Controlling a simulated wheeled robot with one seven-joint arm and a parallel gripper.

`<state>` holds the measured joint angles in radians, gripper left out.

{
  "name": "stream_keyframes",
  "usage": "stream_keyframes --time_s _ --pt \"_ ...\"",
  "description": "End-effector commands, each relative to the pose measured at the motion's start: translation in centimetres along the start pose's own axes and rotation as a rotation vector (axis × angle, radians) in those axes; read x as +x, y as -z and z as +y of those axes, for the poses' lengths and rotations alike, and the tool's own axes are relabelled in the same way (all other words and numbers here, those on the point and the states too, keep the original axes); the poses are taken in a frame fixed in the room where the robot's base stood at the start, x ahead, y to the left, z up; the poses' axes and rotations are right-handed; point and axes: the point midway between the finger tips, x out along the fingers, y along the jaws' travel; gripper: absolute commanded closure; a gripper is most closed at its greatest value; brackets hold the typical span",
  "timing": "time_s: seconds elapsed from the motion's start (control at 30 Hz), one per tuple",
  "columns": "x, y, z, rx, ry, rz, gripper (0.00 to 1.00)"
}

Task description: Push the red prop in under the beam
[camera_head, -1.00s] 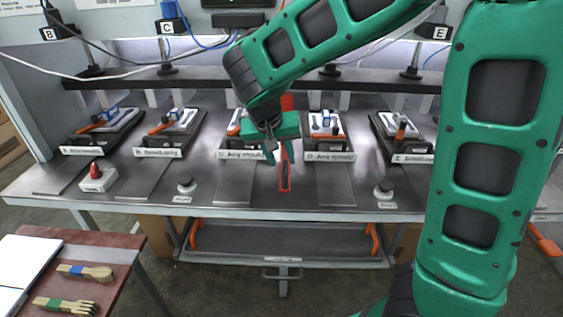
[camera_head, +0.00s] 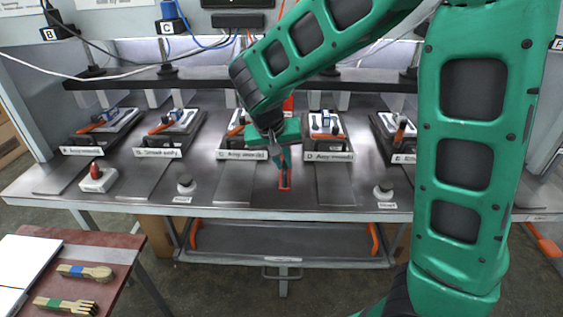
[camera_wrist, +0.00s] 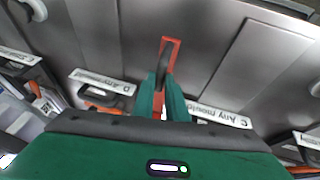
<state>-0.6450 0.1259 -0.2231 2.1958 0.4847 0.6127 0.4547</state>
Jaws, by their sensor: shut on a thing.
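The red prop (camera_head: 285,184) lies on the steel bench top, between the label plates C and D. Its near end is a narrow red loop with a dark middle. My gripper (camera_head: 282,163) points down onto it from behind and is shut on it. In the wrist view, the fingers (camera_wrist: 163,78) are close together at the prop's red loop (camera_wrist: 176,44), and more red shows between them. The dark beam (camera_head: 130,82) runs across the back of the bench. A red patch (camera_head: 288,103) shows below the beam behind my gripper; whether it joins the prop is hidden.
Presses stand in a row, including the one behind plate D (camera_head: 327,124) and one behind plate C (camera_head: 237,122). A side table (camera_head: 115,254) holds wooden utensils.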

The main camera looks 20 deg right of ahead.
Motion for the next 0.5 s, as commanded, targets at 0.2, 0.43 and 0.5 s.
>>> stream_keyframes --time_s 0.2,0.43,0.5 --pt "1.7 4.2 0.0 0.006 0.000 0.003 1.00" --pt "2.8 7.1 -0.1 0.003 0.003 0.005 1.00" --pt "2.9 7.3 -0.1 0.002 0.004 0.005 1.00"
